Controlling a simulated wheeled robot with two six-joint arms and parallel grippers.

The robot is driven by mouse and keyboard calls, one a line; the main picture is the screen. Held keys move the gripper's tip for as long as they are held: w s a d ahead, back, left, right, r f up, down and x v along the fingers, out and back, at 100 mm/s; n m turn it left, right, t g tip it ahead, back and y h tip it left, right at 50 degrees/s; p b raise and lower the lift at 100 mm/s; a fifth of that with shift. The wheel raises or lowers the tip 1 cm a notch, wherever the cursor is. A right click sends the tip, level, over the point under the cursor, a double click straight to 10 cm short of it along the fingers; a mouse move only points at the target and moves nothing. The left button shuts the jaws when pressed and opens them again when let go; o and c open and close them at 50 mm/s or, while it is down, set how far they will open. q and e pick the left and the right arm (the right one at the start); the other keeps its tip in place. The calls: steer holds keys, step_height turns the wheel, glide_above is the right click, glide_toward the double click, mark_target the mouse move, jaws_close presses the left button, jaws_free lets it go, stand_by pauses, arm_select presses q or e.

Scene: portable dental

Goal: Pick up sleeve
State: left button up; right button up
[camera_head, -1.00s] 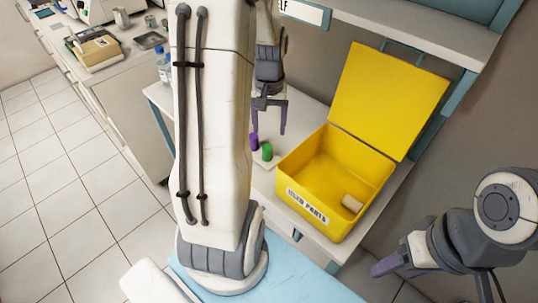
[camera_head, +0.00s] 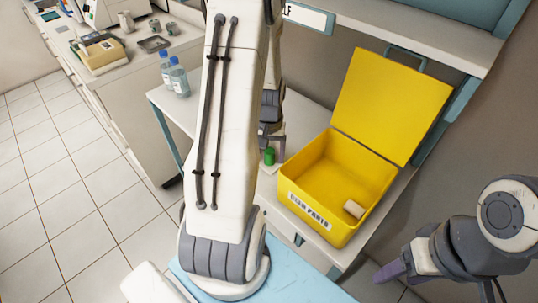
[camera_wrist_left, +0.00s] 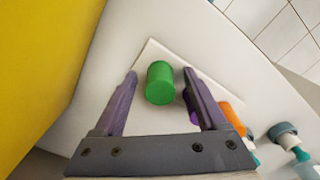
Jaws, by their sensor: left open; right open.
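A green cylinder (camera_head: 269,157) stands on a small white plate on the counter, left of the yellow box. In the left wrist view the green cylinder (camera_wrist_left: 160,84) is between the spread purple fingers of my open left gripper (camera_wrist_left: 160,75), with a gap on each side. In the head view my left gripper (camera_head: 272,142) is right at it. A purple piece (camera_wrist_left: 190,107) is partly hidden behind the right finger. A beige cylinder (camera_head: 353,208) lies in the yellow box. I cannot tell which piece is the sleeve. My right gripper (camera_head: 392,271) is open, low right.
The open yellow box (camera_head: 293,188), labelled used parts, stands close to the right of my left gripper. Bottles (camera_head: 178,78) stand on the counter's far left. An orange piece (camera_wrist_left: 233,117) lies near the plate. A shelf (camera_head: 420,35) hangs above.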

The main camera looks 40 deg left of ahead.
arm_select(q)
jaws_close()
steer(key=shift+r, duration=0.15)
